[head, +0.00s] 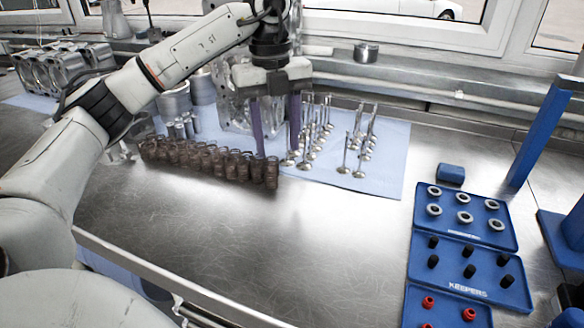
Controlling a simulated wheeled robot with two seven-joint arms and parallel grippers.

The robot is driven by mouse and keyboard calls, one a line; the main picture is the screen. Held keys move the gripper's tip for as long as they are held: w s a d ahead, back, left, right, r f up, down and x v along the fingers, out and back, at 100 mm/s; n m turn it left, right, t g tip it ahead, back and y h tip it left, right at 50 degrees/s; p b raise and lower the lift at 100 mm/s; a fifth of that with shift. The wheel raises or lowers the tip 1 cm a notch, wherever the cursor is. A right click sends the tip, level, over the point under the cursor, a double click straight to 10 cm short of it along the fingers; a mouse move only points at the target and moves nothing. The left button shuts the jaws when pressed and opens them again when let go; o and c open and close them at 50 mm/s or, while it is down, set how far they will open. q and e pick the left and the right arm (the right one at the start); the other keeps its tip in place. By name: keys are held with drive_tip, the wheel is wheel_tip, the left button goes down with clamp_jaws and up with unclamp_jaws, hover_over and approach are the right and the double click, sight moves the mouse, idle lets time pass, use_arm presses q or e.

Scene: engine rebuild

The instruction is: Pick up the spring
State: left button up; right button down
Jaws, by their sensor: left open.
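A row of several dark brown coil springs (205,160) stands on the steel bench, left of centre. My left gripper (277,150) points down at the right end of the row, with its two purple fingers apart. Its left fingertip is close to the last springs of the row (271,175), and its right fingertip is over the valves. I cannot tell whether the finger touches a spring. Nothing shows between the fingers as held. My right gripper does not show.
Several upright valves (345,155) stand on a light blue mat (385,165) right of the gripper. Blue trays (470,255) with rings and small black and red parts lie at the right. A blue press frame (540,130) rises there. The front middle bench is clear.

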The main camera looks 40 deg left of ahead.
use_arm(q)
drive_tip(key=a, duration=0.2)
drive_tip(key=b, duration=0.2)
hover_over(271, 171)
drive_tip(key=s+d, duration=0.1)
drive_tip(key=shift+n+y, duration=0.3)
wheel_tip(271, 171, down, 4)
drive_tip(key=shift+s, duration=0.1)
wheel_tip(271, 171, down, 5)
drive_tip(key=shift+f, duration=0.1)
clamp_jaws()
